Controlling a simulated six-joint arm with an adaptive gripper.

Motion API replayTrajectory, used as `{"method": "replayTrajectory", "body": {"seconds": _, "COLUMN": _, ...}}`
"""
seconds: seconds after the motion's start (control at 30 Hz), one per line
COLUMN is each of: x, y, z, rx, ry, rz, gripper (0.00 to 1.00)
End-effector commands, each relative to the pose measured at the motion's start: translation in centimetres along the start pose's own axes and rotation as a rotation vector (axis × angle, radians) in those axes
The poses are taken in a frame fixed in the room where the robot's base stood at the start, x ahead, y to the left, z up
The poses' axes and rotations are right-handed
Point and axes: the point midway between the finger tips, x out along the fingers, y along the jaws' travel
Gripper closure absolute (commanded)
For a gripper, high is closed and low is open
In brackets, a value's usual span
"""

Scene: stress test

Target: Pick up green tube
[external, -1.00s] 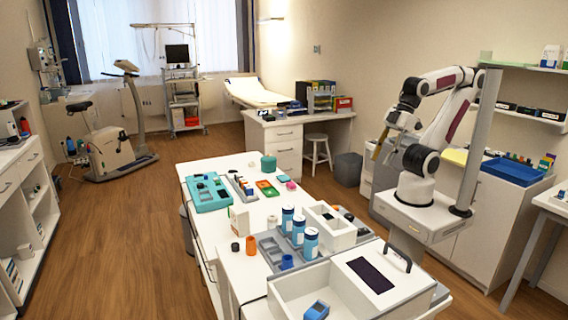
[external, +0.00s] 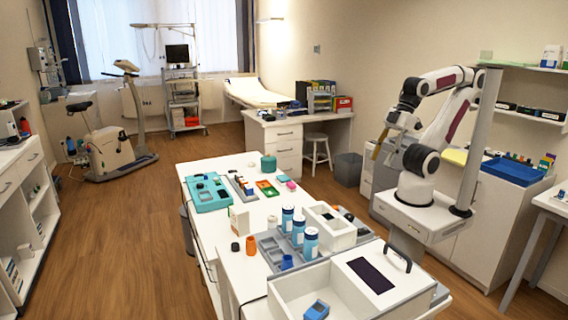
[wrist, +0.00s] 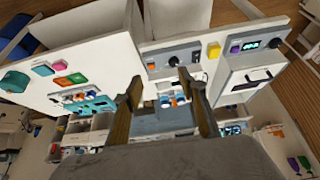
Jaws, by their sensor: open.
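My gripper (external: 381,151) hangs from the raised arm at the right of the external view, well away from the table and holding nothing. In the wrist view its two brown fingers (wrist: 160,78) are spread apart, with the table far beyond them. I cannot pick out a green tube for certain. A teal-green round container (external: 269,164) stands at the far end of the white table in the external view. A green and orange piece (external: 267,187) lies nearer, beside the grey tray.
A white device with a dark screen (external: 370,276) stands at the near end. Floor lies between table and arm.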

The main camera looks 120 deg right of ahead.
Motion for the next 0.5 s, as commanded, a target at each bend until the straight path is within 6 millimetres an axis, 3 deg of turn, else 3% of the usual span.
{"method": "replayTrajectory", "body": {"seconds": 0.27, "x": 0.5, "y": 0.7, "z": -1.6, "rx": 0.012, "ry": 0.015, "rz": 0.018, "gripper": 0.59}}
{"method": "replayTrajectory", "body": {"seconds": 0.5, "x": 2.1, "y": 2.6, "z": -5.8, "rx": 0.036, "ry": 0.059, "rz": 0.065, "gripper": 0.59}}
